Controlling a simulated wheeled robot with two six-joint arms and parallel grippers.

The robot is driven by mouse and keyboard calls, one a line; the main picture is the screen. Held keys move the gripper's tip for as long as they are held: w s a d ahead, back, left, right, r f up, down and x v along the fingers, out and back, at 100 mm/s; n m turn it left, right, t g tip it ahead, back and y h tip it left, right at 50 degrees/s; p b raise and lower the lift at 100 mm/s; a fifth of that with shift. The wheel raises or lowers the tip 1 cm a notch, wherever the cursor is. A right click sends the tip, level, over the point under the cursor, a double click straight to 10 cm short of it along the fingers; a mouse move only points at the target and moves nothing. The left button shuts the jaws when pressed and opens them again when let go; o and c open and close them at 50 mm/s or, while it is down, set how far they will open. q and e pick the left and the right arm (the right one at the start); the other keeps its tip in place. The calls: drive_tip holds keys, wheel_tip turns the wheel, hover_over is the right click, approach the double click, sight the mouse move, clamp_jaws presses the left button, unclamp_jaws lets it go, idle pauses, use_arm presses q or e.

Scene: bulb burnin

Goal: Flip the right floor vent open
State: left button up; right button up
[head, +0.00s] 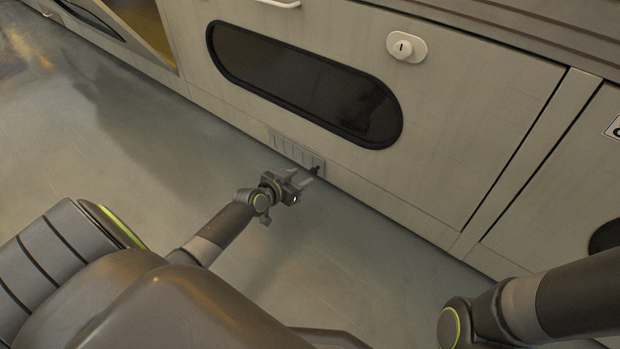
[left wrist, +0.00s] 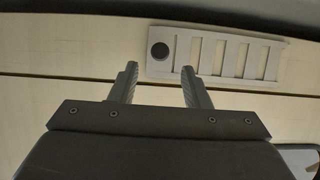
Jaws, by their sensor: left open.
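One pale slatted floor vent (head: 290,147) is set low in the cabinet front, just above the floor, in the head view. A small dark round knob (head: 315,169) sits at its right end. In the left wrist view the vent (left wrist: 228,55) spans the upper right, with the knob (left wrist: 159,51) at its left end. My left gripper (head: 308,179) is open and empty, its fingers pointing at the knob end. In the left wrist view the knob appears between and just beyond the fingertips (left wrist: 159,69). I cannot tell whether they touch. My right gripper is out of view.
The cabinet wall has a dark oval window (head: 305,85) above the vent and a white keyhole plate (head: 406,47) higher up. An open compartment (head: 145,25) shows at the upper left. The floor (head: 130,140) in front is clear.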

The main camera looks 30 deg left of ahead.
sight(312, 172)
use_arm(q)
drive_tip(key=b+x, duration=0.2)
drive_tip(key=x, duration=0.2)
drive_tip(key=shift+w+f, duration=0.2)
drive_tip(key=shift+w, duration=0.55)
clamp_jaws()
